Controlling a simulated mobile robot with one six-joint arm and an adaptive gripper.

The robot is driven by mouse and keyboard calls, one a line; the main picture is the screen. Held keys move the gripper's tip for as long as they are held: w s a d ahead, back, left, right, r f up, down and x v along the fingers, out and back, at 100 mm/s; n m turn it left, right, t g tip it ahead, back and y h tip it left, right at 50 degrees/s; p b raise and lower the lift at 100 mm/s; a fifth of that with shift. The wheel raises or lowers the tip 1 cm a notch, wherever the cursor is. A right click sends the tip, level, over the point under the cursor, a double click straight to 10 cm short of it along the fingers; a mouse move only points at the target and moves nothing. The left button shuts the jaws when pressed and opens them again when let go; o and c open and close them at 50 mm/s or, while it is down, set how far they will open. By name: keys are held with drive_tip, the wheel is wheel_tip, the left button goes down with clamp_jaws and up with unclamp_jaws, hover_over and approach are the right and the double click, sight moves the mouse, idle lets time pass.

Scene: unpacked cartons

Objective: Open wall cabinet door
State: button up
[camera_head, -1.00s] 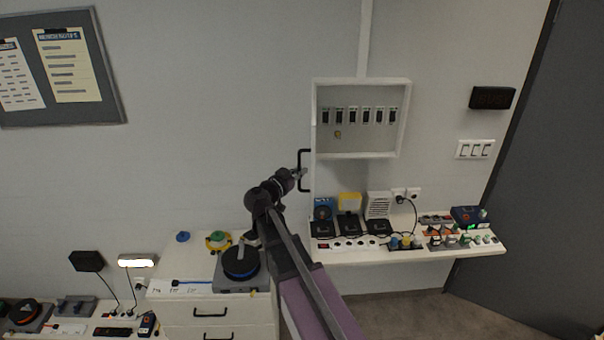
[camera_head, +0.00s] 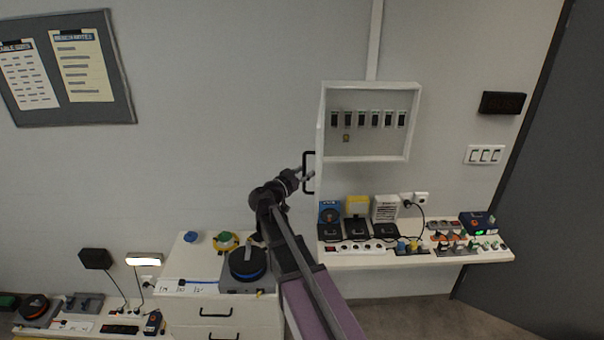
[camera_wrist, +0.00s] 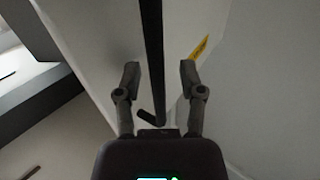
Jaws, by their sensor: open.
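The white wall cabinet (camera_head: 414,125) hangs on the wall with its front open, showing a row of dark switches inside. Its door (camera_head: 320,140) stands swung out at the left side, seen nearly edge-on. The black bar handle (camera_head: 308,155) is on the door's left face. My gripper (camera_head: 309,176) is at the lower part of the handle. In the wrist view, the handle (camera_wrist: 153,60) runs between the two open fingers of my gripper (camera_wrist: 158,75), with a gap on both sides. The door panel (camera_wrist: 185,40) shows behind it with a yellow label.
Below the cabinet, a white shelf (camera_head: 345,262) holds chargers, power strips and small devices. A drawer unit (camera_head: 235,310) stands lower left of it. A notice board (camera_head: 125,105) hangs at upper left, and a dark grey door (camera_head: 560,190) is at right. The wall left of the handle is clear.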

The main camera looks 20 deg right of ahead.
drive_tip(key=shift+s+a, duration=0.1)
drive_tip(key=shift+s, duration=0.05)
drive_tip(key=shift+s+a, duration=0.1)
drive_tip(key=shift+a, duration=0.1)
drive_tip(key=v, duration=1.1)
drive_tip(key=shift+a, duration=0.2)
